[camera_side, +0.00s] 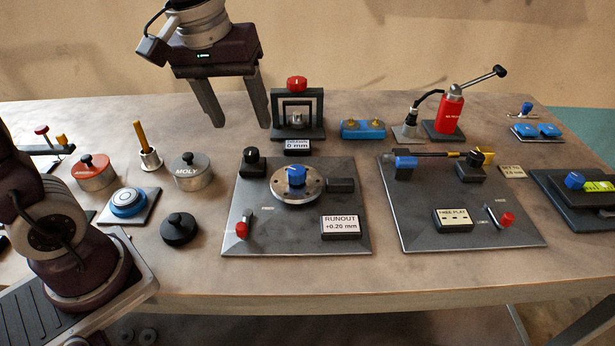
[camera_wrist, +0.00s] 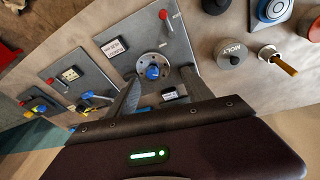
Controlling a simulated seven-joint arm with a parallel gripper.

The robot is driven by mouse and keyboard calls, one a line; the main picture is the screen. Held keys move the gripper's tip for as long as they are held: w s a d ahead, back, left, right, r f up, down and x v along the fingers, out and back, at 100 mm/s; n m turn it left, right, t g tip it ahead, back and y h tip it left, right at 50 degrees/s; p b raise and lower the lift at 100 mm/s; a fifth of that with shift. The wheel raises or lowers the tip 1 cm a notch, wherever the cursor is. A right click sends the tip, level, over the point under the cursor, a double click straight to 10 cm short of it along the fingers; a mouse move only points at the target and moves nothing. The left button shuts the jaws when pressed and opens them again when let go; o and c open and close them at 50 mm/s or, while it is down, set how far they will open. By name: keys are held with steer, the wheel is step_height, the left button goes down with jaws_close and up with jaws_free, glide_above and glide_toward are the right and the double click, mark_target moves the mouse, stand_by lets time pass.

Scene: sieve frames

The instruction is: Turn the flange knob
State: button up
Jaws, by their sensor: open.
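The blue flange knob (camera_side: 297,175) sits in the middle of a round silver flange (camera_side: 284,192) with holes around its rim, on a grey plate (camera_side: 245,225). In the wrist view the blue knob (camera_wrist: 153,73) shows beyond my fingers, on the same flange (camera_wrist: 146,59). My gripper (camera_side: 240,126) is open and empty. In the side view it hangs above the back of the table, up and left of the knob, well apart from it. In the wrist view my gripper (camera_wrist: 160,84) has its fingers spread on either side of the knob's image.
On the plate are a black knob (camera_side: 252,160), a dark block (camera_side: 341,185), a red-tipped lever (camera_side: 242,228) and a sign (camera_side: 341,225) reading RUNOUT +0.20 mm. A frame with a red knob (camera_side: 297,84) stands behind. Another plate (camera_side: 420,235) lies right; tins (camera_side: 191,175) stand left.

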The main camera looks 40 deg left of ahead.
mark_target(297, 170)
steer(key=w+f+n+g, duration=0.1)
steer(key=w+f+n, duration=0.1)
steer(key=w+f, duration=0.1)
steer(key=w+f+n+g, duration=0.1)
steer(key=w+f+n, duration=0.1)
steer(key=w+f, duration=0.2)
steer(key=w+f+n, duration=0.2)
steer(key=w+f, duration=0.1)
steer(key=w, duration=0.2)
steer(key=shift+a+f+g, duration=0.2)
steer(key=shift+a+g, duration=0.1)
steer(key=shift+g, duration=0.1)
steer(key=shift+n, duration=0.4)
step_height(297, 170, down, 8)
steer(key=shift+w+r, duration=0.15)
steer(key=shift+r, duration=0.05)
jaws_close()
